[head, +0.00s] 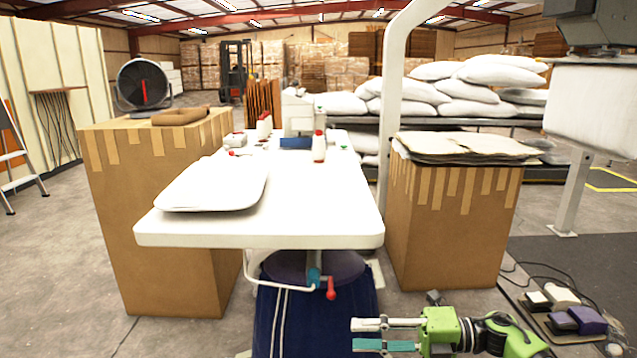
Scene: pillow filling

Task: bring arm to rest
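My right gripper (356,334) shows at the bottom, right of centre, with its green arm link coming in from the lower right. Its two fingers point left and are apart, with nothing between them. It is in front of the white table (320,210) and lower than its top, clear of the table. A white pillow or pillow cover (215,184) lies flat on the left part of the table. My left gripper and arm are not in view.
A tall cardboard box (155,220) stands left of the table. Another box (450,225) on the right carries a stack of flat covers (465,148). Pedals with cables (578,320) lie on the floor at the lower right. A white post (390,110) rises behind the table.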

